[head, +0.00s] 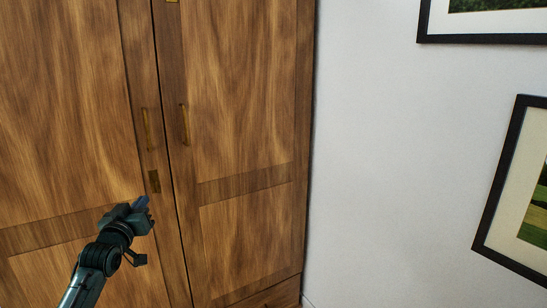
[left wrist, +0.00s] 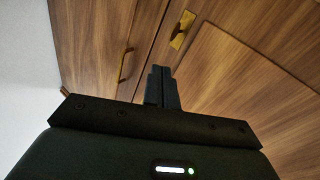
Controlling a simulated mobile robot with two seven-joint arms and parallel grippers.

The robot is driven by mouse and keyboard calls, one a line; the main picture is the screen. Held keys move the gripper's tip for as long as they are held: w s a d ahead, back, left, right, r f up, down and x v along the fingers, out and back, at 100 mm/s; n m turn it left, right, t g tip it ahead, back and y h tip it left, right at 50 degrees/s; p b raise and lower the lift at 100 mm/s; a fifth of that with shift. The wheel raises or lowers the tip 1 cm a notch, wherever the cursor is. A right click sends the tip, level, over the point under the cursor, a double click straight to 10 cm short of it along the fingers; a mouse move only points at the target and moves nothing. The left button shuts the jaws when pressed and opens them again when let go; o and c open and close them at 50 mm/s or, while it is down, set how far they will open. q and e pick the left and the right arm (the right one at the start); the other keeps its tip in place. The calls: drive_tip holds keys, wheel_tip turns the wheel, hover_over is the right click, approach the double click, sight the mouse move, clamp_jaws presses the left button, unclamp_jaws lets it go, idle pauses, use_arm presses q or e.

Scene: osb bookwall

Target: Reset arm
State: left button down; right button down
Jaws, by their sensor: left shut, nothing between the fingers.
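My left gripper (head: 143,203) comes in from the lower left in the head view, in front of a wooden cabinet. Its fingers are together and hold nothing. The shut fingers also show in the left wrist view (left wrist: 161,86), pointing toward the cabinet front. A gap between fingertips and wood cannot be judged well. My right gripper is in neither view.
The wooden cabinet (head: 240,100) has shut doors with brass handles (head: 185,124) and a brass plate (head: 154,181). A white wall (head: 400,150) is to its right, with two black-framed pictures (head: 485,215). The space before the wall looks free.

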use_arm(q)
drive_tip(key=s+d+f+m+g, duration=0.2)
drive_tip(key=s+d+f+m, duration=0.15)
drive_tip(key=s+f, duration=0.45)
drive_tip(key=s+d+f+m+g, duration=0.2)
drive_tip(key=s+d+f, duration=0.25)
drive_tip(key=f, duration=0.65)
drive_tip(key=s+d+f+g+h, duration=0.1)
drive_tip(key=s+d+f, duration=0.2)
drive_tip(key=s, duration=0.6)
drive_tip(key=s+d+f+g+h, duration=0.1)
drive_tip(key=s+d+f, duration=0.2)
drive_tip(key=s, duration=0.6)
drive_tip(key=s+d+f+g+h, duration=0.1)
drive_tip(key=s+d+f+g, duration=0.1)
drive_tip(key=s+d, duration=0.3)
drive_tip(key=s+f, duration=0.1)
drive_tip(key=s, duration=0.3)
drive_tip(key=shift+d+f+n, duration=0.2)
drive_tip(key=shift+f+n, duration=0.15)
drive_tip(key=shift+f, duration=0.05)
